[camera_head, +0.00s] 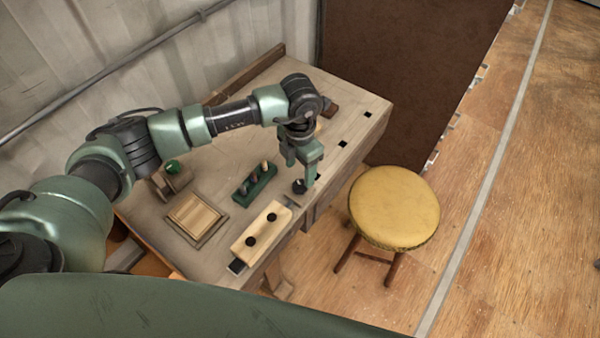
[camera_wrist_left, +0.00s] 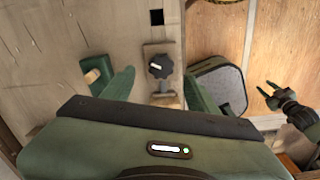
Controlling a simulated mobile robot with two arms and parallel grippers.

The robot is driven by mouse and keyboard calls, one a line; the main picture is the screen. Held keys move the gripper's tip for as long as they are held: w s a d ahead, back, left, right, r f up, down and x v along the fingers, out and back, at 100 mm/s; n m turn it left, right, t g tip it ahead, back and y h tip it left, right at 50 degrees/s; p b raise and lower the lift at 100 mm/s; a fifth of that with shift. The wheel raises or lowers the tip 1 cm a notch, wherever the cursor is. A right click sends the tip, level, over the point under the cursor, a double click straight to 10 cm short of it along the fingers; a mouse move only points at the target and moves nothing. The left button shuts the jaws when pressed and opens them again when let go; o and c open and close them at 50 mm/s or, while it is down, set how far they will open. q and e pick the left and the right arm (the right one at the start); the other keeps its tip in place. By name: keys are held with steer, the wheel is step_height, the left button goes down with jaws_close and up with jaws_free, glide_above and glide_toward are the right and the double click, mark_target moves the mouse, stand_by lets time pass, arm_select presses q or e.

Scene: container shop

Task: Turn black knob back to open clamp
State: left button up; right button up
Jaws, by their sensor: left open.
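The black knob (camera_head: 299,186) with a white pointer mark sits at the table's front edge, below my left gripper (camera_head: 303,170). In the left wrist view the knob (camera_wrist_left: 160,66) lies between the two green fingers of my left gripper (camera_wrist_left: 160,88), with a gap on each side. The left gripper is open and empty, pointing down. A wooden piece and metal plate (camera_wrist_left: 160,100) show under the knob; the clamp's jaw state cannot be made out. My right gripper (camera_wrist_left: 268,94) shows small in the left wrist view, with its fingers apart, away from the table.
A green rack (camera_head: 246,190) with small pegs, a wooden tray (camera_head: 194,220) and a green-topped item (camera_head: 172,168) stand farther left. A yellow stool (camera_head: 395,207) stands on the floor beside the table.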

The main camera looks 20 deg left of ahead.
mark_target(300, 184)
arm_select(q)
steer(key=f, duration=0.2)
steer(key=f+p, duration=0.1)
steer(key=f, duration=0.1)
steer(key=shift+s+d, duration=0.1)
steer(key=shift+s, duration=0.15)
steer(key=shift+w+f, duration=0.2)
steer(key=shift+f, duration=0.7)
steer(key=c, duration=1.2)
jaws_close()
arm_select(e)
steer(key=shift+s+d+r, duration=0.15)
steer(key=shift+s+r, duration=0.2)
steer(key=shift+s, duration=0.2)
steer(key=shift+s+d+r, duration=0.1)
steer(key=shift+s+r, duration=0.2)
steer(key=shift+s, duration=0.2)
